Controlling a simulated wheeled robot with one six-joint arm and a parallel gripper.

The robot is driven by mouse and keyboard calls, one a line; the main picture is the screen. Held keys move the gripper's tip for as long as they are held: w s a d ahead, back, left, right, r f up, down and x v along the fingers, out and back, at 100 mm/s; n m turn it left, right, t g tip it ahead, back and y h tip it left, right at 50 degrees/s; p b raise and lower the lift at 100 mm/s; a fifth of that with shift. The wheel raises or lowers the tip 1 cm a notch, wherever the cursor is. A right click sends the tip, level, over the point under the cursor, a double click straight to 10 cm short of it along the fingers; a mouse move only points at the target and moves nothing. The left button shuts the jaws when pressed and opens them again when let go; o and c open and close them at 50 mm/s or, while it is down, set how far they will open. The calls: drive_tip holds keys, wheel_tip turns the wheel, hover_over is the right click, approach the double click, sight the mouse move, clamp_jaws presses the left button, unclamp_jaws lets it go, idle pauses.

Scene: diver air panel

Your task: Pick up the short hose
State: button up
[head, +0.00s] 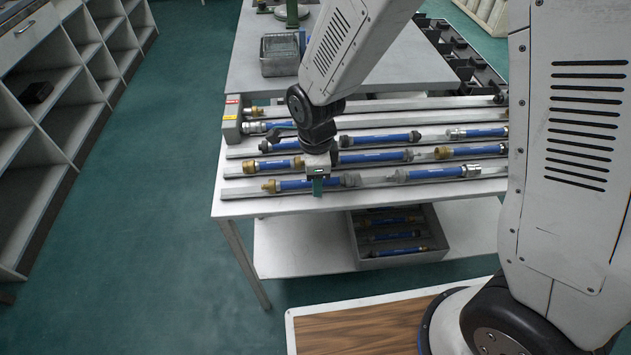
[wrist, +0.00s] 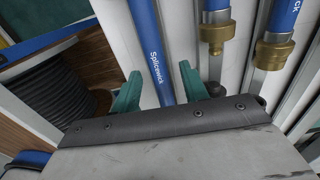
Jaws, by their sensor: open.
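Several blue hoses with metal or dark end fittings lie in the grooves of a rack; I cannot tell for certain which one is called the short hose. My gripper (head: 318,187) is over the front row, at the front-left hose (head: 292,184), which has a brass fitting on its left and a dark one on its right. In the wrist view my gripper (wrist: 159,70) is open, its green fingers on either side of a blue hose marked "Splicewick" (wrist: 153,45). Whether the fingers touch it is unclear. That hose's ends are out of the wrist view.
Other hoses lie close by, including a front-right hose (head: 437,173) and one with a brass fitting (wrist: 214,36) in the wrist view. A grey bin (head: 357,262) with more hoses sits on the lower shelf. A wire basket (head: 280,55) stands behind the rack.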

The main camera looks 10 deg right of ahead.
clamp_jaws()
idle(0.3)
